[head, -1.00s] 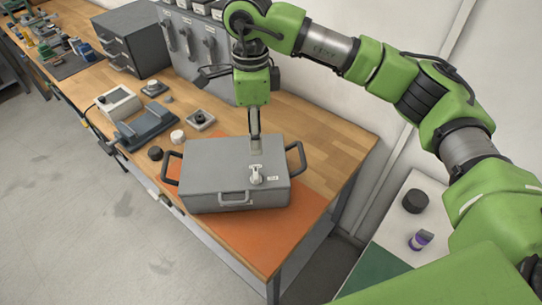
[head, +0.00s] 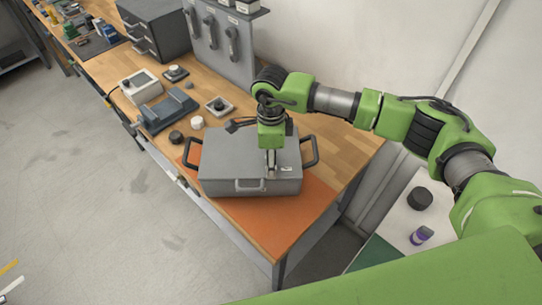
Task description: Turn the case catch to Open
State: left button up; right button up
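The grey case (head: 228,166) lies on an orange mat (head: 260,222) on the wooden bench, with black handles at both ends and a grey handle at its front. My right gripper (head: 271,166) points down at the right half of the lid, right over the case catch. The fingers and wrist cover most of the catch, so its angle cannot be read. A small white label (head: 287,169) shows just right of the fingers, too small to read. Whether the fingers touch or grip the catch is unclear. My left gripper is out of view.
Left of the case are a black knob (head: 176,137), a white knob (head: 197,122), a square plate with a knob (head: 219,106) and a blue-grey device (head: 168,110). A grey panel with levers (head: 225,45) stands behind. A white side table (head: 400,220) is at right.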

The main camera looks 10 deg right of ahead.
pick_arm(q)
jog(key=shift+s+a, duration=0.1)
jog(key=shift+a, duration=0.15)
pick_arm(e)
jog(key=shift+f, duration=0.25)
jog(key=c, duration=1.1)
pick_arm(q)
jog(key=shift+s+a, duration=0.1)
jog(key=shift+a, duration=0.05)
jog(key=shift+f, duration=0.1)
